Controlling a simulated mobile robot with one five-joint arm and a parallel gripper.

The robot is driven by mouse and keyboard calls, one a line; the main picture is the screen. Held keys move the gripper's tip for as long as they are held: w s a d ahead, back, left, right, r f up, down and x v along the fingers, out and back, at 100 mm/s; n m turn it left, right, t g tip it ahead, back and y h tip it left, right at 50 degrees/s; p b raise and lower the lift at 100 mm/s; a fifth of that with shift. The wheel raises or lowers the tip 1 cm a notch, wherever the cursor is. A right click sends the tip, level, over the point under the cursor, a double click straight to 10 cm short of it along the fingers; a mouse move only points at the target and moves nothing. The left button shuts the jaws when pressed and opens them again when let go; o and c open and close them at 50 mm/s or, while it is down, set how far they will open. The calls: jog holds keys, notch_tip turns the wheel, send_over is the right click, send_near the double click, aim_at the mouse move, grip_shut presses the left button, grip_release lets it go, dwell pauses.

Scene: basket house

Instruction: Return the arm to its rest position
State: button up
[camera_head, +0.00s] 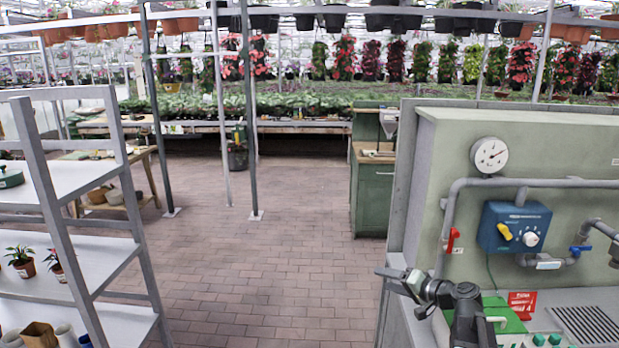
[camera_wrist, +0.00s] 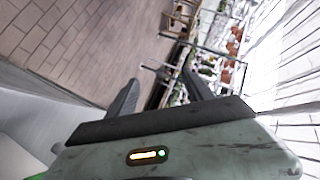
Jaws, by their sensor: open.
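My arm shows at the lower right of the head view, folded in front of the green and grey panel unit. My gripper (camera_head: 393,279) points left there, by the left edge of that unit. In the wrist view, my gripper (camera_wrist: 161,84) has its two dark fingers spread apart with nothing between them. The brick floor and distant plant racks show beyond the fingers. From these views I cannot tell whether the arm touches the unit.
The panel unit (camera_head: 424,200) fills the right side, with a gauge (camera_head: 489,156), pipes, a blue box (camera_head: 514,227) and a red valve handle (camera_head: 453,239). Grey shelves (camera_head: 100,255) with potted plants stand at left. The brick floor (camera_head: 270,260) between is clear. A green cabinet (camera_head: 372,200) stands behind.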

jog(key=s+a+f+n+g+h, duration=0.2)
jog(key=s+a+f+n+g, duration=0.15)
jog(key=s+a+f, duration=0.4)
jog(key=s+a+f+n+g+h, duration=0.15)
jog(key=s+a+f+g, duration=0.3)
jog(key=a, duration=0.65)
jog(key=s+d+f+g+h, duration=0.3)
jog(key=s+d, duration=0.4)
jog(key=d, duration=0.3)
jog(key=shift+d+f+h, duration=0.25)
jog(key=shift+f+h, duration=0.3)
jog(key=shift+h, duration=0.6)
